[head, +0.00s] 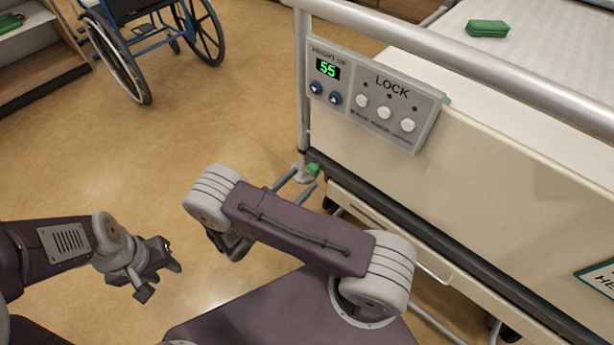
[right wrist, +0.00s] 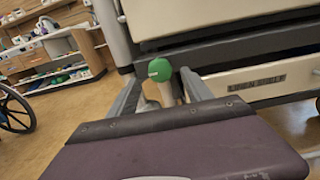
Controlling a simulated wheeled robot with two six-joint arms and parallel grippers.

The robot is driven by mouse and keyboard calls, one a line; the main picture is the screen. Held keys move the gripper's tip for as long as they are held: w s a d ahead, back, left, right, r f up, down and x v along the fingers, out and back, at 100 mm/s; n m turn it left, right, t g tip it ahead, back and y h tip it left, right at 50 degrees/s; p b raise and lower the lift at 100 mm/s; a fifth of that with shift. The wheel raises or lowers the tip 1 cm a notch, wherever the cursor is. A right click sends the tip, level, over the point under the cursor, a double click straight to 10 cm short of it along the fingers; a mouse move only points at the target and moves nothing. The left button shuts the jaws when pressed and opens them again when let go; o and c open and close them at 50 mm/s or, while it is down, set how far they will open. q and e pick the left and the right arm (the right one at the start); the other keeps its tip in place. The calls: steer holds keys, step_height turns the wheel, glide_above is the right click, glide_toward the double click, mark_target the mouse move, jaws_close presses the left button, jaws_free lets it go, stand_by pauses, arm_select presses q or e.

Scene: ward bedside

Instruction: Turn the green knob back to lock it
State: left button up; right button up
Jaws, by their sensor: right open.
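The green knob (head: 313,169) is low at the near corner of the bed, partly hidden by the bed frame and my right gripper in the head view. In the right wrist view the green knob (right wrist: 160,69) is round, with a small pale mark, on a pale stem. My right gripper (right wrist: 161,82) is open, one finger on each side of the stem just below the knob; contact is unclear. It also shows in the head view (head: 297,181), fingers pointing at the knob. My left gripper (head: 170,257) appears open and empty, over the floor at left.
A panel (head: 375,92) marked LOCK, with white buttons and a display reading 55, hangs on the bed rail (head: 450,48). A green case (head: 487,28) lies on the bed. A wheelchair (head: 150,40) stands at the back left. Open floor lies between.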

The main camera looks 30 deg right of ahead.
mark_target(310, 173)
steer(key=x, duration=0.3)
steer(key=shift+f+b, duration=0.15)
steer(key=shift+b, duration=0.25)
steer(key=shift+w+d, duration=0.2)
steer(key=shift+d, duration=0.3)
jaws_close()
